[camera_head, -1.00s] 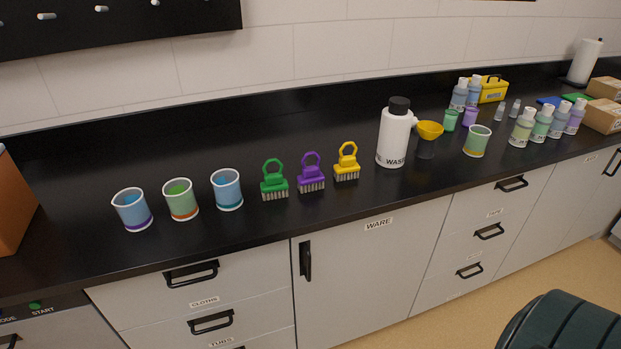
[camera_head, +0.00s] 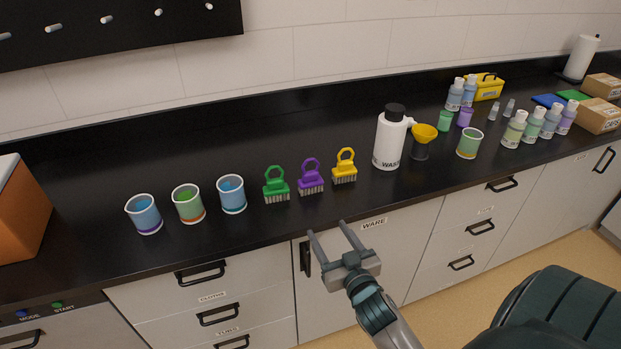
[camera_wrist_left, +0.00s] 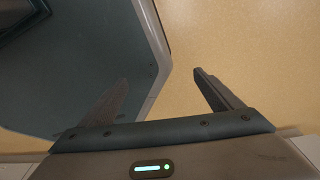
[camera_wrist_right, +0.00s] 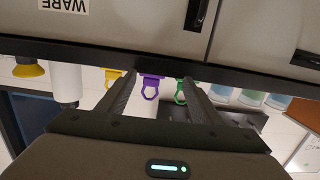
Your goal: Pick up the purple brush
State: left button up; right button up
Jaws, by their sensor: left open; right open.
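The purple brush (camera_head: 311,178) stands on the black counter between the green brush (camera_head: 276,186) and the yellow brush (camera_head: 344,167), its ring handle up. My right gripper (camera_head: 328,229) is open and empty in front of the counter edge, nearer than the purple brush and apart from it. In the right wrist view the purple brush (camera_wrist_right: 150,88) shows upside down between the fingers of my right gripper (camera_wrist_right: 158,88), with its lower part hidden by the counter edge. My left gripper (camera_wrist_left: 160,85) is open and empty above the floor, seen only in its own wrist view.
Several beakers, such as a blue one (camera_head: 231,194), stand left of the brushes. A white bottle (camera_head: 389,140) and a yellow funnel (camera_head: 424,134) stand to the right. The counter's front edge and the drawer handles (camera_head: 201,273) lie before me.

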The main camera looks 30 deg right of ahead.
pick_arm(q)
jog(key=s, duration=0.2)
jog(key=shift+s+a+f, duration=0.15)
jog(key=shift+s+a, duration=0.2)
jog(key=shift+a, duration=0.05)
pick_arm(e)
jog(key=shift+t+h, duration=0.3)
jog(key=shift+t, duration=0.2)
jog(key=r, duration=0.2)
jog(key=d+r, duration=0.1)
jog(key=r, duration=0.2)
jog(key=shift+d, duration=0.1)
jog(key=shift+w, duration=0.15)
pick_arm(q)
notch_tip(320, 180, up, 3)
jog(key=p, duration=0.3)
pick_arm(e)
send_near(312, 179)
jog(key=x, duration=0.5)
jog(key=shift+w, duration=0.1)
jog(key=shift+w, duration=0.1)
jog(key=shift+w+d+p, duration=0.15)
jog(key=shift+w+p, duration=0.15)
jog(key=shift+w, duration=0.3)
jog(key=shift+p+x, duration=0.45)
jog(key=shift+x, duration=1.8)
pick_arm(q)
jog(key=shift+r, duration=0.7)
